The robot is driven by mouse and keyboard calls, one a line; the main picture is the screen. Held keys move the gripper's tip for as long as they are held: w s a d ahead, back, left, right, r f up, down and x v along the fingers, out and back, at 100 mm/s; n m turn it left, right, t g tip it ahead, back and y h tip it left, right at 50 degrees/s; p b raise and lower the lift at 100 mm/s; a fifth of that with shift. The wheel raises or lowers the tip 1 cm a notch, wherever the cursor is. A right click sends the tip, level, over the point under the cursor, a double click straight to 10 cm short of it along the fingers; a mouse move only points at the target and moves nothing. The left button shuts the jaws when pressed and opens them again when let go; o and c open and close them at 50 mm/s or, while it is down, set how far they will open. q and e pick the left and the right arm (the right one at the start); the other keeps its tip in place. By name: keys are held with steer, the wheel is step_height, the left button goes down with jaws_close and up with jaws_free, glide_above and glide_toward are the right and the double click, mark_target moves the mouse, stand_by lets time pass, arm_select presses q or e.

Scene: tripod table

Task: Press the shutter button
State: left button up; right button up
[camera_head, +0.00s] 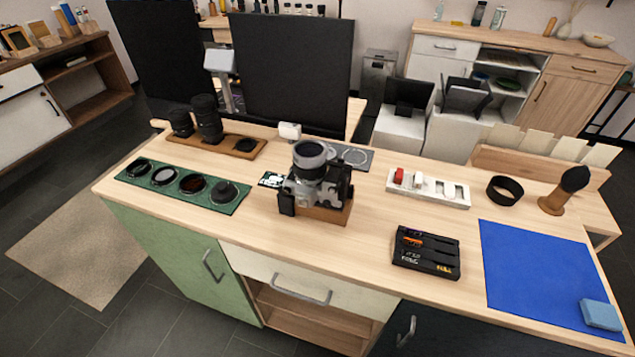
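A silver and black camera (318,188) sits on a small wooden block (325,213) near the middle of the table. Its large lens (310,157) points upward and toward the back. The shutter button is too small to make out. Neither my left nor my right gripper is in view, and nothing touches the camera.
A green tray of filters (240,206) and a wooden lens rack (258,152) lie left. A white card holder (460,203), black battery tray (428,272), black ring (505,190), brush (553,204) and blue mat (520,265) lie right. The wood in front of the camera is clear.

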arm_select(q)
steer(key=shift+c, duration=0.3)
jaws_close()
stand_by(1.3)
